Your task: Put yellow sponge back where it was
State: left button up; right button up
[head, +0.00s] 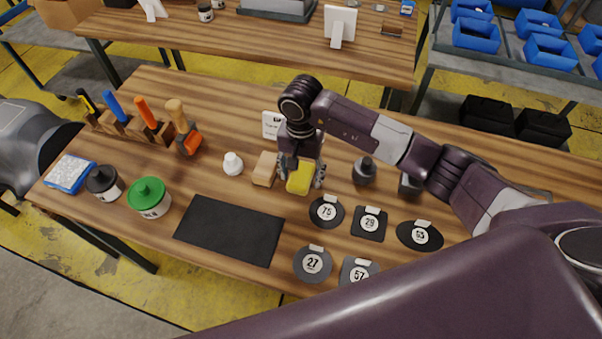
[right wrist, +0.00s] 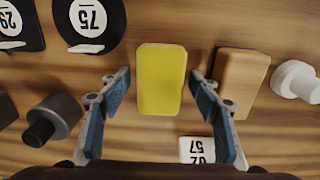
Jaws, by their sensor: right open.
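The yellow sponge (head: 299,178) lies on the wooden workbench (head: 330,268) between a wooden block (head: 265,169) and the round black disc marked 75 (head: 326,211). The sponge also shows in the right wrist view (right wrist: 161,79), upright in the picture and whole. My right gripper (head: 303,172) is above the sponge, pointing down. In the right wrist view my right gripper (right wrist: 160,105) is open, one finger on each side of the sponge, with a visible gap on both sides. My left gripper is not in view.
Black discs and tiles, including the one marked 29 (head: 369,223), lie right of the sponge. A black mat (head: 229,229) lies bare at the front. A green-lidded jar (head: 149,197) stands further left. A dark knobbed weight (head: 364,170) stands to the right.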

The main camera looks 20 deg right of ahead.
aim_at(301, 175)
jog(key=shift+r, duration=0.35)
notch_tip(301, 175, up, 12)
jog(key=b, duration=0.3)
jog(key=shift+f, duration=0.25)
jog(key=shift+s+f, duration=0.1)
jog(key=shift+f, duration=0.05)
